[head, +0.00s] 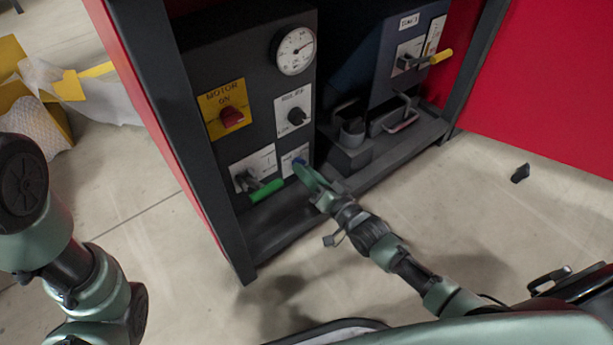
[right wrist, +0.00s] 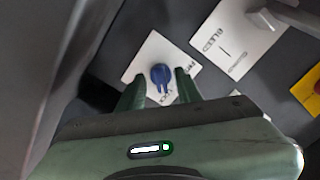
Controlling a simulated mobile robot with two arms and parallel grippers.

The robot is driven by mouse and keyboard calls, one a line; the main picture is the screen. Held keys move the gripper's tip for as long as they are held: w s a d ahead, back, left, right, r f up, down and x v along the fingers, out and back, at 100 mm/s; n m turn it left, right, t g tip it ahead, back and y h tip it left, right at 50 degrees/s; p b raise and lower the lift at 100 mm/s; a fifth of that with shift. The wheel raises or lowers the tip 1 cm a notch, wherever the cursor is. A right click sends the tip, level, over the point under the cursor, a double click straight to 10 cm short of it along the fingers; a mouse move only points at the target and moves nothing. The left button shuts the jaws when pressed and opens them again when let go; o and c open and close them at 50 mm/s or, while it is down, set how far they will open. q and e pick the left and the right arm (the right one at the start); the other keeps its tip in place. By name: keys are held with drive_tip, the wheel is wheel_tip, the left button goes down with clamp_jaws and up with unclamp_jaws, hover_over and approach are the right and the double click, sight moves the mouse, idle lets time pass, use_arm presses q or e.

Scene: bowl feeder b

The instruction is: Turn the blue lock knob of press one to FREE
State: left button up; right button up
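The blue lock knob (right wrist: 161,76) sits on a white plate (right wrist: 150,50) in the right wrist view, its grip pointing down in the picture. In the head view the plate (head: 290,156) is low on the dark press panel, and the knob is mostly hidden by my right gripper (head: 308,174). In the right wrist view my right gripper (right wrist: 160,88) is open, with one finger on each side of the knob and a gap to each. I cannot tell whether the fingers reach knob depth. The plate's lettering is partly hidden. My left gripper is out of view.
A green-handled lever (head: 264,190) is just left of the knob plate. Above are a red motor knob (head: 231,117), a black knob (head: 296,116) and a gauge (head: 295,51). A dark frame post (head: 190,130) stands at left. A yellow-handled lever (head: 440,57) is farther right.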

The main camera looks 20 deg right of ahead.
drive_tip(key=shift+w, duration=0.1)
clamp_jaws()
